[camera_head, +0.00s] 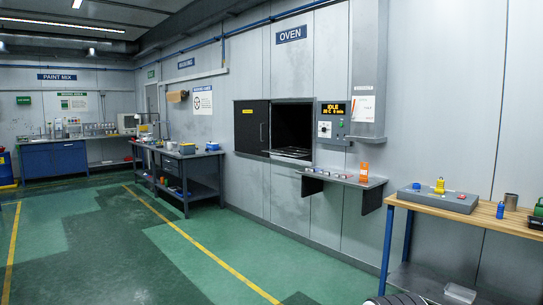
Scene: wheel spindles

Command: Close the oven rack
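The oven is set in the grey wall under a blue sign reading OVEN. Its dark opening (293,124) is uncovered, and a dark door panel (251,128) with a small yellow label is to the left of it. The oven rack (291,153) shows as a thin metal shape at the bottom of the opening. From this distance I cannot tell how far it sticks out. Neither of my grippers is in view.
A narrow wall shelf (341,179) with small items and an orange object (364,172) is below and right of the opening. A control box (333,122) reads IDLE. A wooden-topped bench (470,218) stands at the right. The green floor (215,262) before the oven is clear.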

